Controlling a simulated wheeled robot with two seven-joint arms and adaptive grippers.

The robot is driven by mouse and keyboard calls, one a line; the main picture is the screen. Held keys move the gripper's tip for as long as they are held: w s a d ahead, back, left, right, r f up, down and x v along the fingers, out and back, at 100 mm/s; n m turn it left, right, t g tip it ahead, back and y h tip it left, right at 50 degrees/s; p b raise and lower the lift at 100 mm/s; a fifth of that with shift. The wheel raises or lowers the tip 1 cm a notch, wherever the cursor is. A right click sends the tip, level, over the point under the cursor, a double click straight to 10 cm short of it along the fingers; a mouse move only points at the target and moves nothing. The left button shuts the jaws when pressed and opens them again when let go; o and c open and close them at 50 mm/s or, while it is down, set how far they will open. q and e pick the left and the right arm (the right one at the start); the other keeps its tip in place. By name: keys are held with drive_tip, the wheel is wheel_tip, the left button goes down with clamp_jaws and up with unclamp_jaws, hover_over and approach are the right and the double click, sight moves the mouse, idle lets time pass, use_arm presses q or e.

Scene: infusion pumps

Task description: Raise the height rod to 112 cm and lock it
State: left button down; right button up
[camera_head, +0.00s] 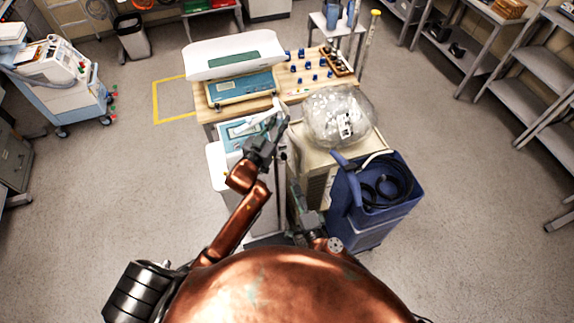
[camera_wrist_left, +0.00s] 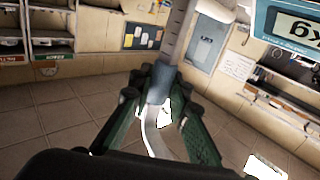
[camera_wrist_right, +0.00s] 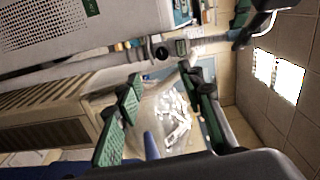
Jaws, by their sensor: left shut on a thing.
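The height rod (camera_head: 283,165) stands upright beside the scale column; its upper part shows in the left wrist view (camera_wrist_left: 180,30). My left gripper (camera_head: 279,120) is shut on the rod's blue-grey grip (camera_wrist_left: 160,85), near the top. In the right wrist view, the thicker lower tube (camera_wrist_right: 70,70) runs into a collar with a dark round knob (camera_wrist_right: 162,53), and the thinner rod (camera_wrist_right: 208,40) leads to my left gripper. My right gripper (camera_wrist_right: 162,108) is open beside the collar, apart from it, with nothing between its fingers. I cannot read any height marks.
A kg display (camera_wrist_left: 298,28) is close to the left gripper. A clear bag of white pieces (camera_head: 335,115) sits on a beige cabinet right of the rod. A blue bin with black hose (camera_head: 370,205) stands near my right arm. Behind is a wooden table with a baby scale (camera_head: 220,57).

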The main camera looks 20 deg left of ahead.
sight(285, 159)
drive_tip(key=w+a+n, duration=0.2)
drive_tip(key=w+n, duration=0.1)
drive_tip(key=n, duration=0.1)
drive_tip(key=w+a+n, duration=0.2)
drive_tip(key=w+n, duration=0.1)
drive_tip(key=n, duration=0.1)
drive_tip(key=w+a+n, duration=0.3)
drive_tip(key=n, duration=0.2)
drive_tip(key=shift+w+a, duration=0.1)
drive_tip(key=shift+w, duration=0.25)
drive_tip(key=shift+c, duration=0.7)
clamp_jaws()
